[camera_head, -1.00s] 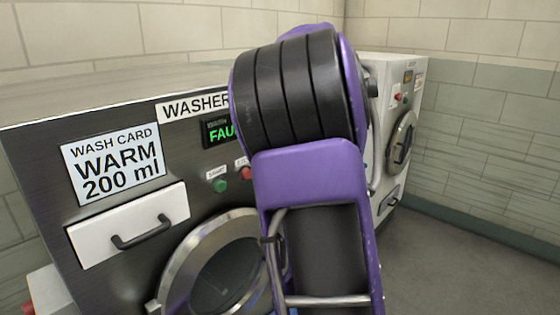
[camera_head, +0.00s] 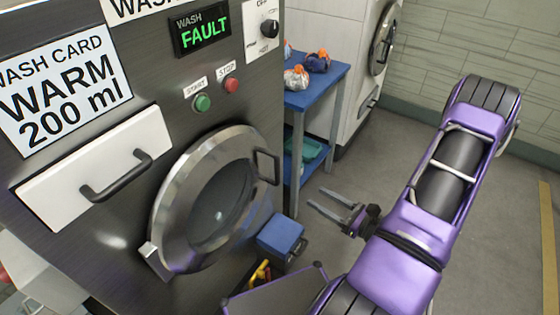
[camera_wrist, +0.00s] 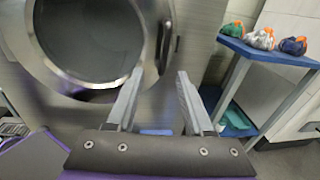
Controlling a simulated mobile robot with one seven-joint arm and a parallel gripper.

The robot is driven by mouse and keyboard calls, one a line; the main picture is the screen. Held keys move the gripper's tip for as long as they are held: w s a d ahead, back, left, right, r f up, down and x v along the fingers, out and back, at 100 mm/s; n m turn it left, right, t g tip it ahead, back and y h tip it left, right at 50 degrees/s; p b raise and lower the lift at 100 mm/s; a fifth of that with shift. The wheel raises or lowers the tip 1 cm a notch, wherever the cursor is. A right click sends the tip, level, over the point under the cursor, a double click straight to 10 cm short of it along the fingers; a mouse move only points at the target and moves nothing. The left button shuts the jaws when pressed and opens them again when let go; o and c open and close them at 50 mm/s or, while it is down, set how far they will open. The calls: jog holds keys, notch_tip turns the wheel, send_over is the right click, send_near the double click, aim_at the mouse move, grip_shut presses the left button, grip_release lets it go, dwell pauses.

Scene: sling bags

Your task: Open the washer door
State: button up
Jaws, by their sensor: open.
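The washer door (camera_head: 207,213) is a round glass door with a wide metal ring on the dark washer front. It looks shut. Its black handle (camera_head: 266,166) is on the ring's right side, with the hinge (camera_head: 150,252) at lower left. My gripper (camera_head: 328,201) is open and empty, to the right of the door and apart from it. In the wrist view the door (camera_wrist: 88,38) fills the upper left, and the handle (camera_wrist: 166,45) shows beyond and between my open fingers (camera_wrist: 159,78).
A blue table (camera_head: 318,88) with several small bags stands right of the washer. A blue box (camera_head: 281,238) sits low below the door. A detergent drawer (camera_head: 95,170) and the green start (camera_head: 202,102) and red stop (camera_head: 231,85) buttons are above. Floor at right is clear.

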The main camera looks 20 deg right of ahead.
jog(key=m+h, duration=0.1)
send_over(278, 183)
jog(key=w, duration=0.1)
jog(key=shift+d+r+t, duration=0.1)
jog(key=shift+t, duration=0.3)
grip_shut()
dwell(1.5)
